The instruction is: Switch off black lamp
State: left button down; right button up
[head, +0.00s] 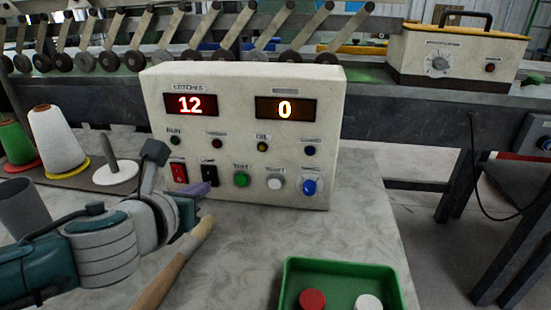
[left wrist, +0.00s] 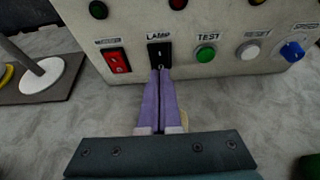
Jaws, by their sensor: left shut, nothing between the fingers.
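The black lamp switch (head: 209,174) is on the front of a cream control box (head: 240,135), between a red rocker switch (head: 179,173) and a green button (head: 241,179). In the left wrist view the black switch (left wrist: 159,54) sits under a "LAMP" label. My left gripper (head: 198,192) has its purple fingers shut together and empty. In the left wrist view its fingertips (left wrist: 160,73) overlap the switch's lower edge; I cannot tell whether they touch it. The switch's upper part shows and its lower end is partly hidden. My right gripper is not in view.
A wooden-handled tool (head: 175,262) lies on the table below my left gripper. A green tray (head: 340,268) with red and white round pieces is at front right. Thread cones (head: 57,140) and a spindle stand (head: 115,172) are at left. White and blue controls sit right of the green button.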

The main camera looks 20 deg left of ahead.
pick_arm(q)
jog(key=shift+w+a, duration=0.1)
jog(key=shift+w, duration=0.3)
jog(key=shift+f, duration=0.1)
jog(key=shift+w+f, duration=0.1)
jog(key=shift+w, duration=0.05)
jog(key=shift+r+p, duration=0.95)
jog(key=shift+f, duration=0.1)
jog(key=shift+a, duration=0.1)
